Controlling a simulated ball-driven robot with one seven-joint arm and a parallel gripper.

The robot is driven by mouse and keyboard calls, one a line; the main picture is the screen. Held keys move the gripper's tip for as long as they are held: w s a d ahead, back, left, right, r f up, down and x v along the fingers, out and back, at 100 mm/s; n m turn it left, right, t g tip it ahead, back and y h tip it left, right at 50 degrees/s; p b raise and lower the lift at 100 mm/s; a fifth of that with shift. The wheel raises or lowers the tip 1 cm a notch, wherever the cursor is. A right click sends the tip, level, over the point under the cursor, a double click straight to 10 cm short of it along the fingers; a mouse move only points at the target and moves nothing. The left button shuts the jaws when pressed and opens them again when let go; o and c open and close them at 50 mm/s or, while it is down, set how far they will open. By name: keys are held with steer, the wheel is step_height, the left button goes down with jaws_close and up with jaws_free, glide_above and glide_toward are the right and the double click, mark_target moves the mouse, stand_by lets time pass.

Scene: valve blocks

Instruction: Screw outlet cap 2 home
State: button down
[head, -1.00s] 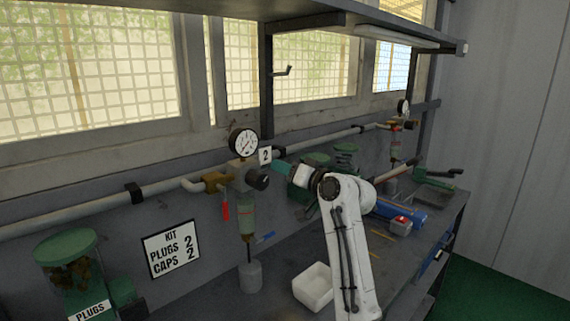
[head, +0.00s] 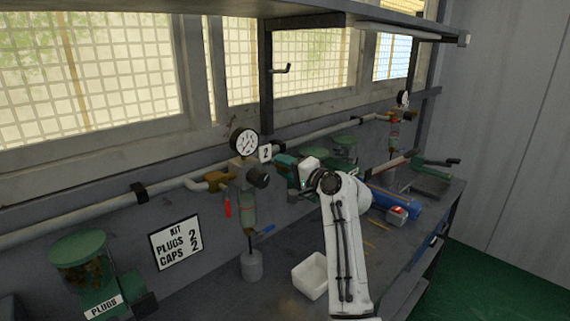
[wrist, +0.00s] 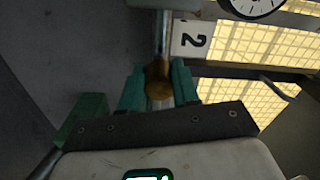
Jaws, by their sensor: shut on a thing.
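In the wrist view a brass cap (wrist: 159,82) sits between the two teal fingers of my gripper (wrist: 158,90), which is shut on it. The cap is in line with a metal outlet pipe (wrist: 163,35) and appears to meet its end; how far it is screwed on cannot be told. A tag reading 2 (wrist: 189,40) is beside the pipe. In the head view my gripper (head: 285,166) is to the right of the valve block (head: 243,172) under the tag 2 (head: 265,153); the cap is hidden there.
A pressure gauge (head: 244,142) stands above the block. A white bin (head: 311,276) and a blue object (head: 391,203) are on the bench. A green-lidded plugs jar (head: 80,262) is at left. A second valve station (head: 395,128) is further right. A shelf (head: 230,8) overhangs.

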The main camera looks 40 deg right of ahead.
steer(key=shift+m, duration=0.4)
steer(key=c, duration=0.8)
jaws_free()
steer(key=shift+s+f, duration=0.15)
steer(key=shift+s, duration=0.3)
steer(key=s+b, duration=0.1)
steer(key=s, duration=0.4)
steer(key=s+b, duration=0.2)
steer(key=s, duration=0.3)
steer(key=shift+d, duration=0.2)
steer(key=shift+w, duration=0.1)
